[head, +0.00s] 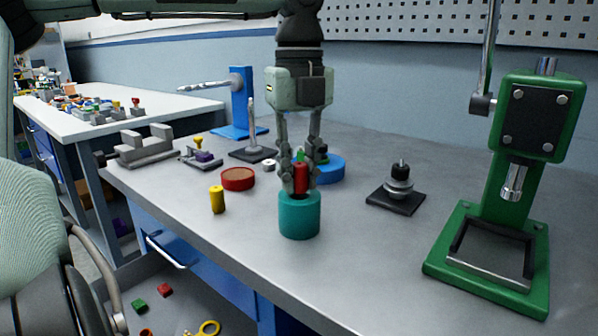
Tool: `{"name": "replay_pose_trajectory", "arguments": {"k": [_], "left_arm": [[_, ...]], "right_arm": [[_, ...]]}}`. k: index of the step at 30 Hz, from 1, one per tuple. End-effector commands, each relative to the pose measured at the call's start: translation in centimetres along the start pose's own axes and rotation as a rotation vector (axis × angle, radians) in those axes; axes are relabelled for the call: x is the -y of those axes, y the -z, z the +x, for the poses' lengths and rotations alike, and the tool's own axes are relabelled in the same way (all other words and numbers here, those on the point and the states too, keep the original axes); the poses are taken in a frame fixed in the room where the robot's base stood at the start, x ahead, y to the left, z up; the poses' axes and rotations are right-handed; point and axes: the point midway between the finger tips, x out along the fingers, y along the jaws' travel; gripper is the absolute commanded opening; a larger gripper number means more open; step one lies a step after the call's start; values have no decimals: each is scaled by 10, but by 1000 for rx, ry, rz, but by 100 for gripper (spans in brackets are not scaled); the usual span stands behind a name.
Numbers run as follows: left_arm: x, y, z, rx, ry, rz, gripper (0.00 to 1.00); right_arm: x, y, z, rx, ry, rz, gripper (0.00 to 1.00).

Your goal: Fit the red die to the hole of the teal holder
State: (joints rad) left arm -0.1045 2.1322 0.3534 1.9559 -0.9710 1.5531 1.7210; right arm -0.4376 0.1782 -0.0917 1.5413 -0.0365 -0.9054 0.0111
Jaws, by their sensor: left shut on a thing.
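The teal holder (299,220) is a short upright cylinder standing on the grey bench near its front edge. My left gripper (301,184) points straight down above it and is shut on the red die (301,177). The die is a small upright red cylinder, held between the fingertips directly over the holder's top. Its lower end is hidden by the fingertips and the holder's rim, so I cannot tell whether it is inside the hole. My right gripper does not show.
A yellow cylinder (217,199) and a round red-brown dish (238,178) stand left of the holder. A blue round base (329,169) is behind the gripper. A black stand with a stacked pulley (398,186) and a green press (500,200) stand to the right.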

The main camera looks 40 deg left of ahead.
Motion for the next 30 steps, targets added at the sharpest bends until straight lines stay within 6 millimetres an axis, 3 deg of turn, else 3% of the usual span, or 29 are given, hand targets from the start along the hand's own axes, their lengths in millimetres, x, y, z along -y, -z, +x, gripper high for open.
{"name": "replay_pose_trajectory", "arguments": {"k": [19,30], "left_arm": [[0,0,11,0,2,0,0],[0,0,6,0,2,-1,0]], "right_arm": [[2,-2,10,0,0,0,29],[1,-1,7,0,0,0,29]]}}
